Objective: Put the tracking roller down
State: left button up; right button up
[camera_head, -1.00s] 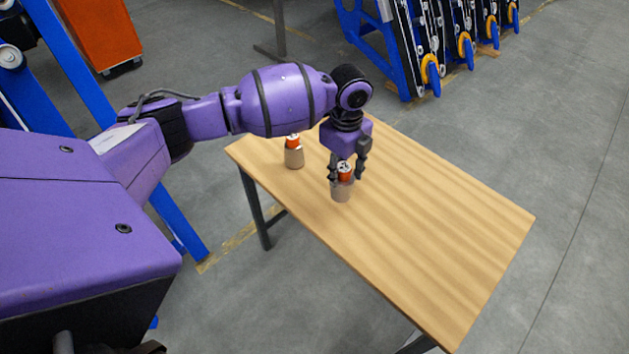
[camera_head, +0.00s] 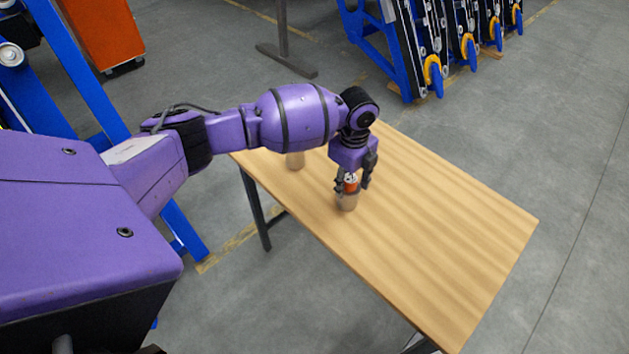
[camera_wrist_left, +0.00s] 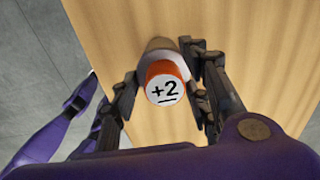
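The fingers also show in the left wrist view (camera_wrist_left: 160,70). The roller is upright, at or just above the wooden table (camera_head: 440,230); I cannot tell if it touches. My right gripper is out of view.
The table's right part is clear. Blue racks with dark tracks (camera_head: 430,50) stand behind, and an orange cabinet (camera_head: 100,32) is at the back left.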

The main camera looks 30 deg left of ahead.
pick_arm(q)
jog(key=shift+o, duration=0.9)
jog(key=shift+w+r, duration=0.1)
jog(key=shift+r, duration=0.05)
